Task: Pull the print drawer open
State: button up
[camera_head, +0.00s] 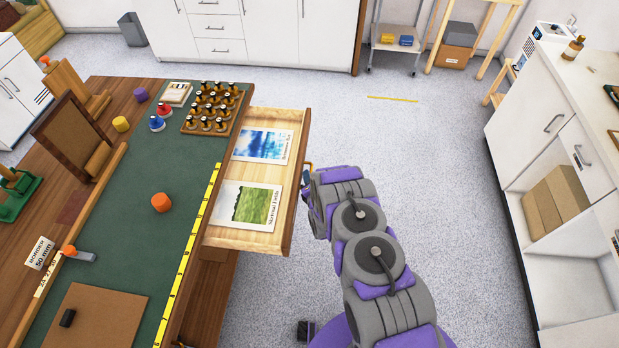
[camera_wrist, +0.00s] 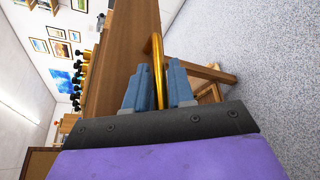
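The print drawer (camera_head: 268,122) stands pulled out from the right side of the workbench, its light wood inside exposed. A blue print (camera_head: 262,145) and a green landscape print (camera_head: 247,206) lie flat in it. My gripper (camera_head: 306,183) is at the drawer's front, where a bit of the brass handle shows. In the wrist view, the handle (camera_wrist: 157,60) runs between the two blue fingers of my gripper (camera_wrist: 160,88). The fingers are close together around it, and the drawer's brown front (camera_wrist: 128,60) is just beyond. Exact finger contact is hard to see.
A white counter (camera_head: 545,110) stands at the right.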

jog(key=p+v, duration=0.3)
jog(key=v, duration=1.1)
jog(key=shift+s+d, duration=0.2)
jog(key=shift+s, duration=0.05)
jog(key=shift+s+r+p, duration=0.15)
jog(key=shift+p, duration=0.95)
jog(key=p+v, duration=0.1)
jog(key=p, duration=0.4)
jog(key=shift+s+d+p, duration=0.15)
jog(key=shift+s+p, duration=0.2)
jog(key=shift+s, duration=0.05)
jog(key=shift+s, duration=0.15)
